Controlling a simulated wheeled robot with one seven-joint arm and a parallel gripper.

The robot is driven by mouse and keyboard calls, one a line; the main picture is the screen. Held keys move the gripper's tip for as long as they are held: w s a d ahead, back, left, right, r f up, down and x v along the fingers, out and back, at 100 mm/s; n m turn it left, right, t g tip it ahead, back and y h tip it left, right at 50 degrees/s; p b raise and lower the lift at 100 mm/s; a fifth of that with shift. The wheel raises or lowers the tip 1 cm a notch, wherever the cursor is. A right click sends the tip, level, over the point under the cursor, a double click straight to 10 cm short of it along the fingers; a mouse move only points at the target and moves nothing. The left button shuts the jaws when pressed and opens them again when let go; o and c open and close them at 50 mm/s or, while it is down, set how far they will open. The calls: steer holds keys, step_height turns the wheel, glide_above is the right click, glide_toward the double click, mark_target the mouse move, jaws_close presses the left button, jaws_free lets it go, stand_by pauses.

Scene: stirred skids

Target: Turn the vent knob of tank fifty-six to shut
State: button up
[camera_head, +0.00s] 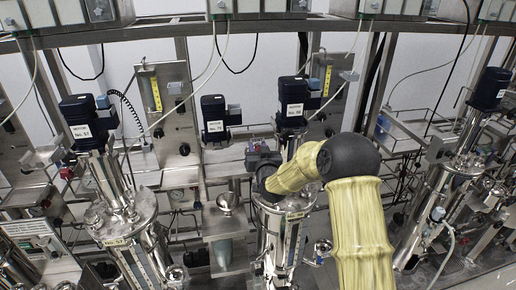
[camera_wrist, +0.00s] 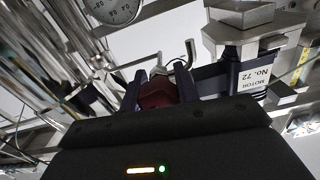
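The middle tank (camera_head: 272,240) is a steel vessel under a dark motor (camera_head: 292,92), whose label is too small to read surely. My gripper (camera_head: 258,150) is at this tank's upper part, left of its motor column. In the wrist view a dark red knob (camera_wrist: 157,94) sits between the two fingers of my gripper (camera_wrist: 160,82). No clear gap shows between knob and fingers, so the gripper appears shut on it. A bent metal tube (camera_wrist: 184,55) is just beyond the knob. The knob is hidden in the head view, and its turn position cannot be read.
A tank marked 57 (camera_head: 122,225) stands at left, another tank (camera_head: 440,205) at right. A smaller motor (camera_head: 214,117) stands behind; its label in the wrist view reads No. 72 (camera_wrist: 262,78). A round gauge (camera_wrist: 113,8) is close by. Pipes and hoses crowd the space.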

steer(key=shift+f+m+b, duration=0.1)
steer(key=shift+m+b, duration=0.2)
steer(key=shift+b, duration=0.3)
steer(key=m+b, duration=0.1)
steer(key=b, duration=0.1)
steer(key=shift+f+m+b, duration=0.15)
steer(key=shift+m+b, duration=0.15)
steer(key=m+b, duration=0.3)
steer(key=b, duration=0.1)
steer(key=shift+d+f+b, duration=0.1)
steer(key=shift+b, duration=0.25)
steer(key=m+b, duration=0.8)
steer(key=b, duration=0.1)
steer(key=shift+m, duration=0.3)
steer(key=m+b, duration=0.6)
steer(key=b, duration=0.1)
steer(key=m+b, duration=0.3)
steer(key=m, duration=0.1)
steer(key=shift+m+b, duration=0.3)
steer(key=shift+b, duration=0.05)
